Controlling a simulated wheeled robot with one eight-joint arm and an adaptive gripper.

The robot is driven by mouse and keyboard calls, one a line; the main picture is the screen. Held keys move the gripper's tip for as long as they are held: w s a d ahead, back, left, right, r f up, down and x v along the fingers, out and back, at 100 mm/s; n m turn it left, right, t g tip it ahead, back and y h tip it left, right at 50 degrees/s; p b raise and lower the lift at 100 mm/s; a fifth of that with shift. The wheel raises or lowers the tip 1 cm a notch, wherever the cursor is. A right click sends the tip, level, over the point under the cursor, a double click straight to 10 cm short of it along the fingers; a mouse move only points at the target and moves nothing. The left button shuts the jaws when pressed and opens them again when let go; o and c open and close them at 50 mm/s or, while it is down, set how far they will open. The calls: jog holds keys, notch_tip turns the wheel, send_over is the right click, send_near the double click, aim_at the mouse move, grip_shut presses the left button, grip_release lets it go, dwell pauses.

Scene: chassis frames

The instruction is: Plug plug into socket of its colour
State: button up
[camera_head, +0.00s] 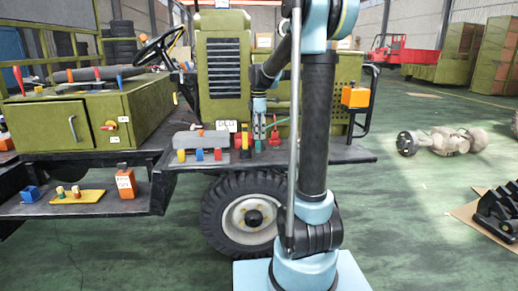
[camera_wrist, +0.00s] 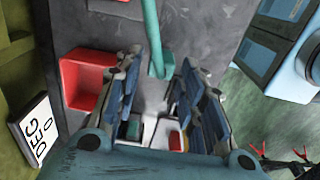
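My gripper (camera_head: 259,132) is low over the dark shelf in front of the green machine. In the wrist view its two fingers (camera_wrist: 163,72) stand apart. A teal rod (camera_wrist: 153,35) ends between the fingertips; I cannot tell whether it touches them. Beyond the fingers is a white piece with small red and green parts (camera_wrist: 174,140), partly hidden by my gripper. A red open box (camera_wrist: 86,80) lies left of the fingers. Yellow, blue (camera_head: 199,155) and red (camera_head: 217,155) plug-like pieces stand at a grey block (camera_head: 202,140), left of my gripper. No socket is clearly identifiable.
A red piece (camera_head: 275,137) is right of my gripper. An orange box (camera_head: 355,97) is mounted further right. A lower shelf holds an orange block (camera_head: 126,184) and a yellow board (camera_head: 78,197).

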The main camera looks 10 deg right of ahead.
aim_at(259, 141)
notch_tip(259, 141, down, 5)
jog(key=shift+r, duration=0.1)
dwell(0.3)
grip_shut()
